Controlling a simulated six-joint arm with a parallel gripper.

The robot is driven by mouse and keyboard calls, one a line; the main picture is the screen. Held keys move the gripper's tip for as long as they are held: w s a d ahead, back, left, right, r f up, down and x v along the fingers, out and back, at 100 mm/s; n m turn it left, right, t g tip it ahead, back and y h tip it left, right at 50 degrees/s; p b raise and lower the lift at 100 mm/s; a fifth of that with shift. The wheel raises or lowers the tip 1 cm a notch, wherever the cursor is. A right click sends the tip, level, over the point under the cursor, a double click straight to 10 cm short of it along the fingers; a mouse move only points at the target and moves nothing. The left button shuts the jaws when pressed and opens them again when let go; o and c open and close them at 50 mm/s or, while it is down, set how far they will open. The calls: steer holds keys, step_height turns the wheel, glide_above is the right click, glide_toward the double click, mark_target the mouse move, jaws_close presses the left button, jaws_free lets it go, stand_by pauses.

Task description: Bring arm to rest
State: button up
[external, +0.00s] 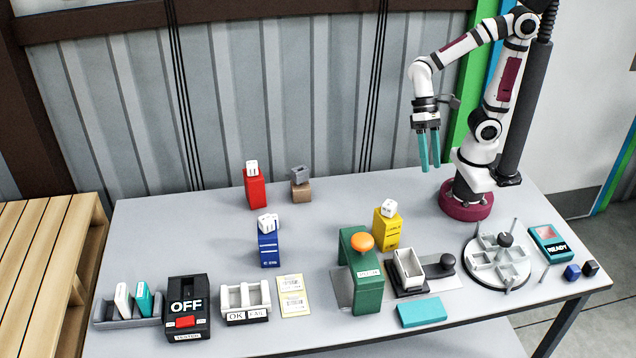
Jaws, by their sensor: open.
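My gripper (429,152) hangs from the raised arm above the back right of the table, its two teal fingers pointing down. The fingers are apart with nothing between them. It is clear of the tabletop (340,215) and of every object on it. My arm is bent, with its base at the table's right rear.
Red (255,189), blue (268,249) and yellow (386,231) cartons stand with white tops. The back middle is mostly free.

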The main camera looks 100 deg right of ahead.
steer(key=s+d+n+h, duration=0.4)
steer(key=s, duration=0.2)
steer(key=shift+d+f, duration=0.2)
steer(key=shift+s, duration=0.1)
stand_by(0.6)
